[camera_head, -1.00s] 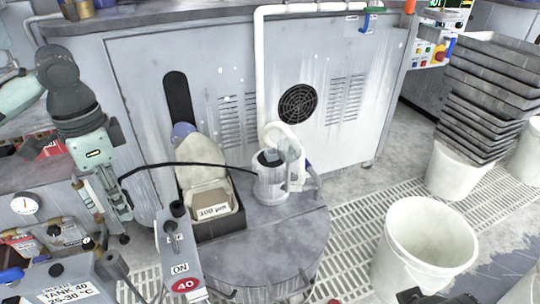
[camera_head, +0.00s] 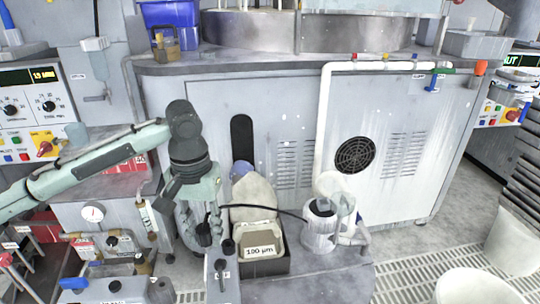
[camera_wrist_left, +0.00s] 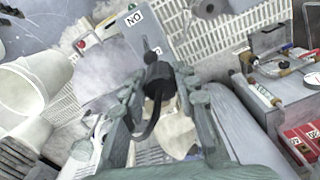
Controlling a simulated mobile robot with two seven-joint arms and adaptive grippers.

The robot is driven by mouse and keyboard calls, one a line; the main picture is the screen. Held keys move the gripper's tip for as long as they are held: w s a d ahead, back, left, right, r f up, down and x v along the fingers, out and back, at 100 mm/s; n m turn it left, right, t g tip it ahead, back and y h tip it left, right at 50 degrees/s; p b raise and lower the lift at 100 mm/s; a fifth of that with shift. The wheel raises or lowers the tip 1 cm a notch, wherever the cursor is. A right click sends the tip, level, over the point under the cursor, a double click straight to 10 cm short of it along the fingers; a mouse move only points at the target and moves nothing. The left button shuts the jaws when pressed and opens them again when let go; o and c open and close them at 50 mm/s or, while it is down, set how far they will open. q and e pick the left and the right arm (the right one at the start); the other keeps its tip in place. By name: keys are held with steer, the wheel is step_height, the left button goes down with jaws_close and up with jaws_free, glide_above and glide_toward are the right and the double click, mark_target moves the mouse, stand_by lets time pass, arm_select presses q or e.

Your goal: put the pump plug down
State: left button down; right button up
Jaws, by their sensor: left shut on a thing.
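My left gripper (camera_head: 202,232) is shut on the black pump plug (camera_head: 204,236), above and just left of the grey switch box (camera_head: 222,284). In the left wrist view, the plug (camera_wrist_left: 159,76) sits between the fingers with its black cable curving below it. The box's "ON" face (camera_wrist_left: 138,22) shows beyond the plug, which appears apart from it. My right gripper is not in view.
A tray labelled 100 µm (camera_head: 270,266) stands between the box and pump. A gauge panel (camera_head: 75,216) with fittings lies left of the gripper. A large grey cabinet (camera_head: 300,125) stands behind. A white bucket (camera_head: 475,288) is at lower right.

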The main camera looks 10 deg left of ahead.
arm_select(q)
steer(key=a+n, duration=0.6)
steer(key=w+d+f, duration=0.4)
steer(key=w, duration=0.1)
steer(key=w+d+f, duration=0.2)
steer(key=w+d, duration=0.1)
steer(key=shift+w+d, duration=0.1)
steer(key=shift+w, duration=0.05)
steer(key=shift+w+d+f+b, duration=0.15)
steer(key=shift+b, duration=0.15)
step_height(320, 180, down, 4)
steer(key=shift+r, duration=0.1)
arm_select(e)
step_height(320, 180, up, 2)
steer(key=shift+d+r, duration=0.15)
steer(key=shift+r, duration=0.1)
